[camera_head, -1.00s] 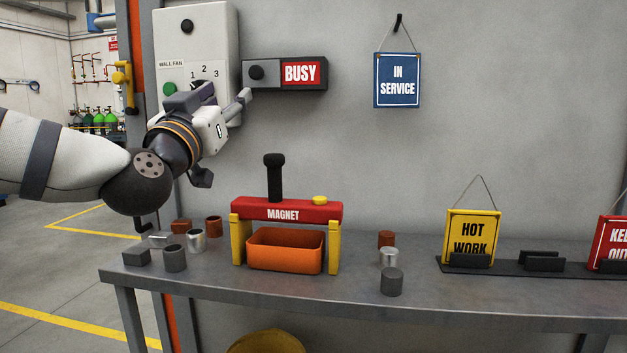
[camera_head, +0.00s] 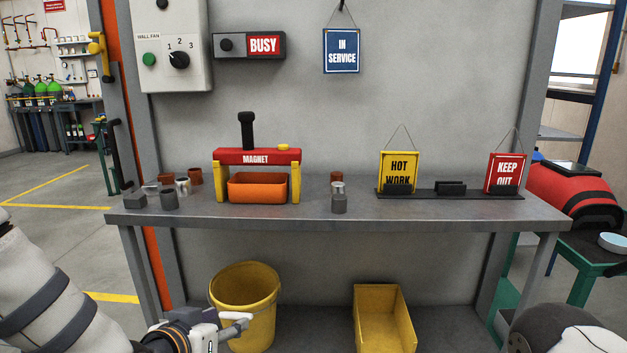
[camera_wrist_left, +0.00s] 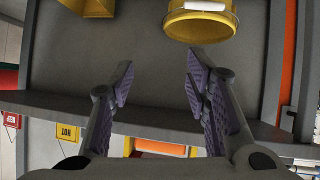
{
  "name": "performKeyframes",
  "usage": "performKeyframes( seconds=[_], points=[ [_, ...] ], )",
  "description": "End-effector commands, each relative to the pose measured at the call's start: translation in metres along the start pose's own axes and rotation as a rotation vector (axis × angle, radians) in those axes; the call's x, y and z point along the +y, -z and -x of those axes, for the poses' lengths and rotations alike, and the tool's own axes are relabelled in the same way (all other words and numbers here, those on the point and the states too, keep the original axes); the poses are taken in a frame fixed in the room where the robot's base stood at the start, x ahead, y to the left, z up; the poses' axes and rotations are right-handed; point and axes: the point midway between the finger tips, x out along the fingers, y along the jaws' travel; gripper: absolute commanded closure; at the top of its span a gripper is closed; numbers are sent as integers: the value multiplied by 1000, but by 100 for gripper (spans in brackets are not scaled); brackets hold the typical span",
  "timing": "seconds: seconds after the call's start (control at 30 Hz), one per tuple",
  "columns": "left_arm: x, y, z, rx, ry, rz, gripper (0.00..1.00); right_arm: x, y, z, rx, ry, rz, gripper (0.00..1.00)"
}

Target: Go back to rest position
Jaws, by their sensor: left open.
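My left gripper (camera_head: 240,325) is low at the bottom of the head view, below the bench's front edge and in front of the yellow bucket (camera_head: 245,290). In the left wrist view its two fingers (camera_wrist_left: 158,85) are spread apart with nothing between them. The bench (camera_head: 400,212) and the bucket (camera_wrist_left: 198,22) show beyond them. A rounded dark and white part of my right arm (camera_head: 560,330) shows at the bottom right; the right gripper is out of view.
A yellow box (camera_head: 383,310) is below. The IN SERVICE sign (camera_head: 341,51) hangs on the wall.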

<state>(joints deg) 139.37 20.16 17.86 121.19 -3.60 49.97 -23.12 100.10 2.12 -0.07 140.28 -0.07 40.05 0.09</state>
Motion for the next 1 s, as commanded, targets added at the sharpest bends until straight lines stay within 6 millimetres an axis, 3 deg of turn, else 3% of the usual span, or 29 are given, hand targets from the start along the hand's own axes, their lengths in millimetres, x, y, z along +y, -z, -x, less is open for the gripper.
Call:
performKeyframes(
  seconds=[0.03, 0.13, 0.2, 0.3, 0.4, 0.5, 0.6, 0.7, 1.0],
  points=[
    [3, -47, 8, -110, -3, 12, 57, 0, 3, 6, 15, 1, 0, 1],
    [4, -143, 36, -340, 6, 52, 57, 0, 6, 11, 32, 2, 0, 1],
    [4, -206, 67, -503, 22, 78, 57, 0, 8, 16, 44, 2, -1, 1],
    [3, -285, 126, -735, 59, 113, 57, -1, 12, 22, 61, 3, -1, 1],
    [0, -343, 192, -941, 109, 139, 57, -1, 15, 28, 77, 4, -1, 1],
    [-3, -377, 246, -1093, 156, 155, 57, -1, 17, 31, 88, 4, -1, 1],
    [-6, -393, 277, -1178, 187, 161, 57, -1, 18, 33, 93, 5, -1, 1],
    [-6, -398, 288, -1208, 199, 165, 57, -1, 18, 33, 93, 5, -2, 1],
    [-6, -398, 288, -1207, 198, 166, 57, -1, 17, 32, 91, 5, -2, 1]
  ],
)
